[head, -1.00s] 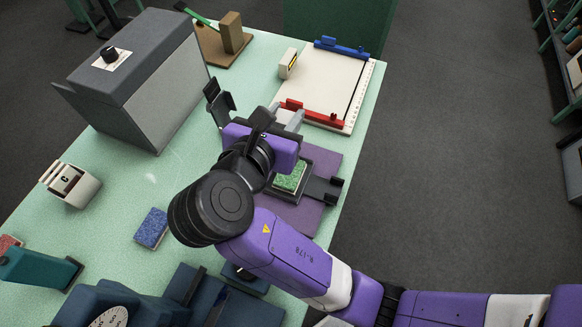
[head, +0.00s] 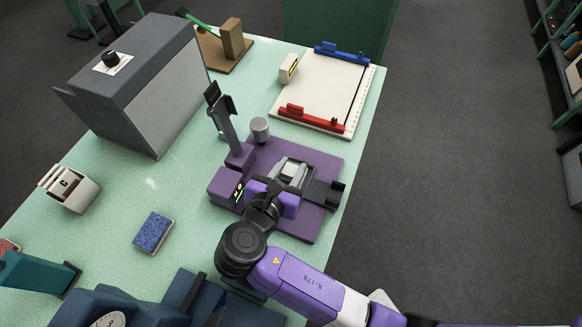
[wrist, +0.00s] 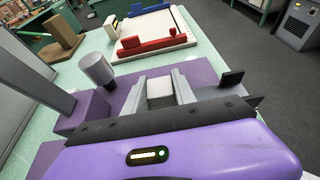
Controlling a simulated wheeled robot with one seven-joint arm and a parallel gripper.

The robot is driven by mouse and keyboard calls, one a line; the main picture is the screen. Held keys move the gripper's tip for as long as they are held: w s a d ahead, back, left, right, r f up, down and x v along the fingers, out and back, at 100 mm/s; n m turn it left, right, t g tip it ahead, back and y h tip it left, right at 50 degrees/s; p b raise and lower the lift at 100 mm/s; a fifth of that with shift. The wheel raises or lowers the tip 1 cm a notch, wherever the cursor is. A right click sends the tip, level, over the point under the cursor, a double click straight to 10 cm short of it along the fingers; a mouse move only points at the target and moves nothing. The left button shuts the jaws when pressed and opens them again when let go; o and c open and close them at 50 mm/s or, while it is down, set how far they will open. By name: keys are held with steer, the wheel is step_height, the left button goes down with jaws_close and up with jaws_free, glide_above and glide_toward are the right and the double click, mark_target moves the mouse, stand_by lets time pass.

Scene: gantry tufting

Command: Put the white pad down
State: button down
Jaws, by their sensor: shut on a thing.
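My gripper (head: 290,174) is over the purple base plate (head: 322,165), its two grey fingers shut on the white pad (head: 292,169). In the wrist view the white pad (wrist: 160,92) sits between the two grey fingers, with the purple plate around and beyond it. I cannot tell whether the pad touches what is beneath it. The green pad seen earlier on this plate is not visible now; my gripper and the white pad cover that area.
A white board with red and blue bars (head: 325,92) lies behind. Bare table lies between.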

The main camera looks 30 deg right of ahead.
mark_target(288, 176)
steer(key=shift+f, duration=0.25)
steer(key=c, duration=1)
jaws_free()
steer(key=shift+r, duration=0.15)
steer(key=v, duration=0.7)
steer(key=shift+s+a+r+b, duration=0.1)
steer(key=shift+a+r+b, duration=0.1)
steer(key=shift+b, duration=0.1)
steer(key=shift+s+f, duration=0.1)
